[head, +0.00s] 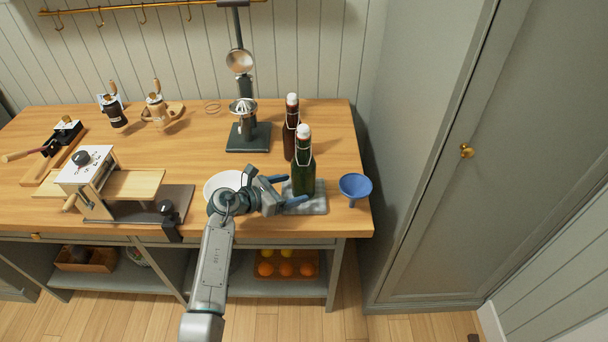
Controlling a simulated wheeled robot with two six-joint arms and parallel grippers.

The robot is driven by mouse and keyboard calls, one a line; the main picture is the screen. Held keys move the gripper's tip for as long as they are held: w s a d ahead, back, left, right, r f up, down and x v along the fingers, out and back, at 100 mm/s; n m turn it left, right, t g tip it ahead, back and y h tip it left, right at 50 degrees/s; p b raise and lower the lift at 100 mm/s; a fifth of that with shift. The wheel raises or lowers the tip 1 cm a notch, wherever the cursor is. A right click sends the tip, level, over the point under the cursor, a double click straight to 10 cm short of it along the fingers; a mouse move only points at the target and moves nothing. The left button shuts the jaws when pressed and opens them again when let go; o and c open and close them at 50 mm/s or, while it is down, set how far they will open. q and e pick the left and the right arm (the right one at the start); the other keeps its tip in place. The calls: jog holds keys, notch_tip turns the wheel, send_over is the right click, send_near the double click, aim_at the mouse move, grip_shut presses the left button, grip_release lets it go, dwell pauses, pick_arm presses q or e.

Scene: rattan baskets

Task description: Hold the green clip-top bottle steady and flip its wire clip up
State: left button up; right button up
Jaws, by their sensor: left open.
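The green clip-top bottle (304,177) stands upright on a small grey slab (317,203) near the right front of the wooden counter. It has a pale stopper, and thin wire shows around its neck; the exact position of the clip is too small to tell. My left gripper (288,190) is open, its two blue-tipped fingers pointing at the lower body of the bottle from the left. I cannot tell whether a fingertip touches the glass. A brown clip-top bottle (290,137) stands upright just behind. My right gripper is not in view.
A blue funnel (355,186) stands right of the green bottle by the counter edge. A white bowl (218,183) is partly hidden behind my left arm. A dark citrus press (247,137) stands behind. A tall grey cabinet (430,130) is at the right.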

aim_at(293, 188)
pick_arm(q)
jog(key=b+x, duration=0.1)
jog(key=x, duration=0.2)
jog(key=shift+w+d+f, duration=0.1)
jog(key=shift+w+d, duration=0.15)
jog(key=shift+d, duration=0.05)
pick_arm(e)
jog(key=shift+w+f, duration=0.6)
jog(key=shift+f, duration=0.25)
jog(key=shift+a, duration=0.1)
pick_arm(q)
jog(key=c, duration=0.8)
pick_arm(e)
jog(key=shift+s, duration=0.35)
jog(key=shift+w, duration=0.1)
